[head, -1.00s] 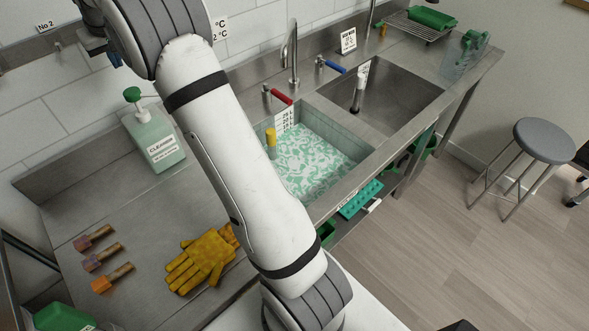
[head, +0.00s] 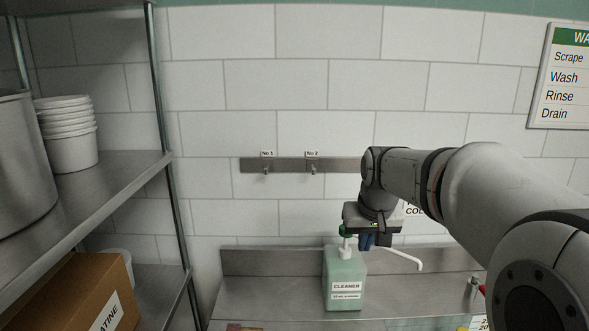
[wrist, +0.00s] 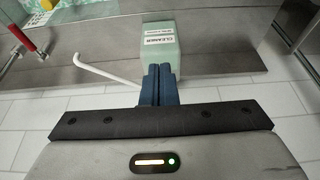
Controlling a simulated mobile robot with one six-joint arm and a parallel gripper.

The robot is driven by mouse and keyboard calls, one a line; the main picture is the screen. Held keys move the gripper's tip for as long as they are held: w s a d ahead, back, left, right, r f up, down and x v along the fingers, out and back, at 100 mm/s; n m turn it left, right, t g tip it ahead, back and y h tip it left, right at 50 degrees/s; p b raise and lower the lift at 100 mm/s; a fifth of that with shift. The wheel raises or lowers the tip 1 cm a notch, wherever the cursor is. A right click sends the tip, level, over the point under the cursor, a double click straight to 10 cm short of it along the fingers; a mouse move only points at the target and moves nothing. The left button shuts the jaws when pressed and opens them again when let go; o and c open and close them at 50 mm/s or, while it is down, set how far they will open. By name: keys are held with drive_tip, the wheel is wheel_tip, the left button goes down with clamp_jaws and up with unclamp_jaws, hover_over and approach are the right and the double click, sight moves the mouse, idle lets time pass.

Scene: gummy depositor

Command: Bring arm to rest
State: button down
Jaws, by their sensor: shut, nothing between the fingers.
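My gripper (head: 367,242) is at the end of my arm, which reaches in from the right in the head view. It hangs in front of the tiled wall, close to the pump top of the cleaner bottle (head: 343,280). In the wrist view my gripper (wrist: 158,70) shows two blue fingers pressed together with nothing between them. The green cleaner bottle (wrist: 174,45) shows just beyond the fingertips there. I cannot tell whether they touch it.
A steel counter (head: 270,300) holds the bottle. A wall rail (head: 290,166) with hooks runs above it. A steel shelf (head: 110,170) with white tubs (head: 70,140), a pot and a gelatine box (head: 75,295) stands at left. A white spout (wrist: 105,73) lies beside the fingers.

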drive_tip(key=s+f+b, duration=0.1)
drive_tip(key=s+f, duration=0.5)
drive_tip(key=s, duration=0.5)
drive_tip(key=s+f+b, duration=0.2)
drive_tip(key=s+f, duration=0.4)
drive_tip(key=s, duration=0.6)
drive_tip(key=shift+s+a+g, duration=0.15)
drive_tip(key=shift+s+g, duration=0.15)
